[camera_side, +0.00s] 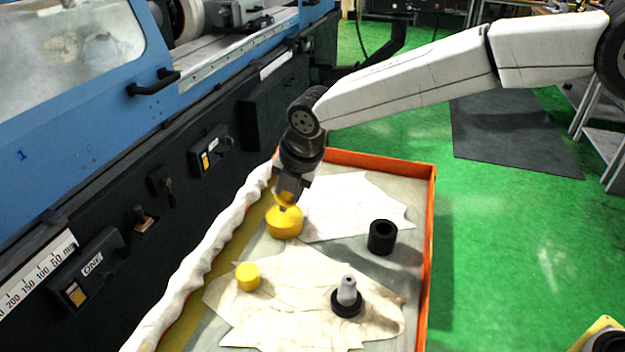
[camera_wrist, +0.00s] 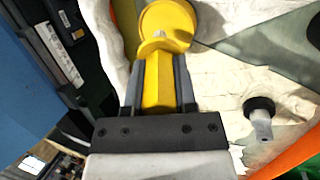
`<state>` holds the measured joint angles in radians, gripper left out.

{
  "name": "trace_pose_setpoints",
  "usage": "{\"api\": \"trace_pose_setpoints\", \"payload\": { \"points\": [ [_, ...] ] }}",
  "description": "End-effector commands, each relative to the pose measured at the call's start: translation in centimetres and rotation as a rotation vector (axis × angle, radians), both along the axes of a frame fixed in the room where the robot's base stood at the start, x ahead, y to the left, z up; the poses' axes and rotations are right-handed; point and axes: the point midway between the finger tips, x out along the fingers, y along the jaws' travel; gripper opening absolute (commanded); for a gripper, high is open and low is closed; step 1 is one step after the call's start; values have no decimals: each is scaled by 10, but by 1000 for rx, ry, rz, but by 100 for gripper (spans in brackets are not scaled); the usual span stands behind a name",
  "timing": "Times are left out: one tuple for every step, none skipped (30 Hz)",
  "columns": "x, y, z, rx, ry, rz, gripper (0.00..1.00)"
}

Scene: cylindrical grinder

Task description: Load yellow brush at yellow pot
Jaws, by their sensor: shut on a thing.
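My gripper (camera_side: 291,188) is shut on the yellow brush; in the wrist view its two dark fingers (camera_wrist: 160,85) clasp the brush's yellow handle (camera_wrist: 159,92). The pot is a wide, squat yellow body on the pale cloth in the tray. In the wrist view the pot (camera_wrist: 168,14) shows as a round yellow disc just beyond the brush end. I cannot tell whether the brush touches the pot or reaches inside it.
A small yellow cylinder (camera_side: 248,277) stands nearer the camera on a crumpled cloth (camera_side: 300,318). A black cylinder (camera_side: 382,238) and a grey peg in a black base (camera_side: 346,299) stand to the right. The orange tray wall (camera_side: 429,225) bounds the right; the blue grinder (camera_side: 75,130) stands left.

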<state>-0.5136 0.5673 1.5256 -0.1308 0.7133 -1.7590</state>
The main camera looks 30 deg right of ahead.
Motion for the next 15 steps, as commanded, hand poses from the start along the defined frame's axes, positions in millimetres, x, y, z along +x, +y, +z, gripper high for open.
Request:
{"api": "trace_pose_setpoints", "payload": {
  "points": [
    [0, 0, 0, 1, -1, 0, 0],
    [0, 0, 0, 1, -1, 0, 0],
    [0, 0, 0, 1, -1, 0, 0],
    [0, 0, 0, 1, -1, 0, 0],
    [0, 0, 0, 1, -1, 0, 0],
    [0, 0, -1, 0, 0, 0, 0],
    [0, 0, -1, 0, 0, 0, 0],
    [0, 0, -1, 0, 0, 0, 0],
    [0, 0, -1, 0, 0, 0, 0],
    [0, 0, -2, 0, 0, 0, 0],
    [0, 0, -2, 0, 0, 0, 0],
    [0, 0, -2, 0, 0, 0, 0],
    [0, 0, -3, 0, 0, 0, 0],
    [0, 0, -3, 0, 0, 0, 0],
    [0, 0, -3, 0, 0, 0, 0]
  ]
}}
